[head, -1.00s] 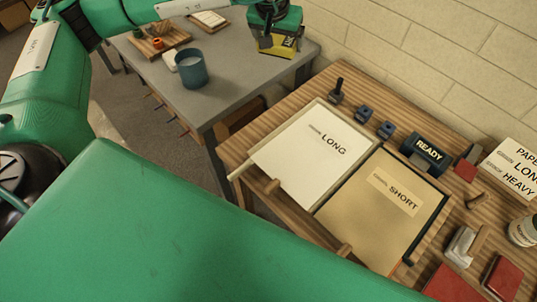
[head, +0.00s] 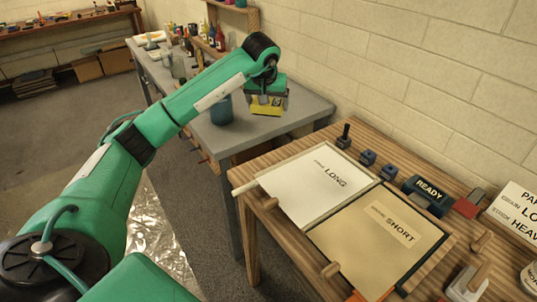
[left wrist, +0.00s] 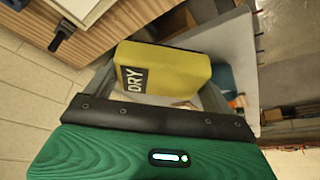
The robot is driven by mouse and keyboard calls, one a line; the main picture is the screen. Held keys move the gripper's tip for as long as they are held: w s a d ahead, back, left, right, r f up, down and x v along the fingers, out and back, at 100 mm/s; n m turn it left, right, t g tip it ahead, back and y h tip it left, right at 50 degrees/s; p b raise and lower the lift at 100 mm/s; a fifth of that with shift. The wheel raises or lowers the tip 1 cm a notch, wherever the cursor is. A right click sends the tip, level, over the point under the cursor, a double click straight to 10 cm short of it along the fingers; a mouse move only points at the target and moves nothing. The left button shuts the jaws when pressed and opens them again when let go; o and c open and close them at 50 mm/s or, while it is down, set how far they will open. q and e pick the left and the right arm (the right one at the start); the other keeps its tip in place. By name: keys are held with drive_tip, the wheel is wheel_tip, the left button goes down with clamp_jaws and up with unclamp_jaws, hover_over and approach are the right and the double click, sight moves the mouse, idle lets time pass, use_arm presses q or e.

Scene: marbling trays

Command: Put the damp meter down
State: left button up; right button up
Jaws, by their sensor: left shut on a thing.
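The damp meter (head: 266,106) is a yellow block with a black DRY label. My left gripper (head: 267,97) is shut on it, in the head view at the right part of the grey table (head: 290,120). In the left wrist view the damp meter (left wrist: 190,70) sits between the fingers, its DRY label facing the camera. I cannot tell whether its underside touches the grey table. My right gripper is out of view.
A blue-grey cup (head: 221,110) stands on the grey table, left of the damp meter. The wooden table (head: 250,215) in front holds LONG (head: 305,185) and SHORT (head: 365,245) boards and a READY block (head: 428,194). Bottles (head: 219,38) stand farther back.

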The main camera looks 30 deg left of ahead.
use_arm(q)
wheel_tip(320, 180, down, 16)
drive_tip(key=p, duration=0.3)
drive_tip(key=shift+f, duration=0.15)
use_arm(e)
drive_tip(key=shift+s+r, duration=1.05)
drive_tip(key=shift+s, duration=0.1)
use_arm(q)
drive_tip(key=shift+f+b, duration=0.7)
drive_tip(key=shift+b, duration=0.05)
drive_tip(key=o, duration=0.7)
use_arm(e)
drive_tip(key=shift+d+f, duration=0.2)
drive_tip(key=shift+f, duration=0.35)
use_arm(q)
drive_tip(key=shift+r, duration=0.1)
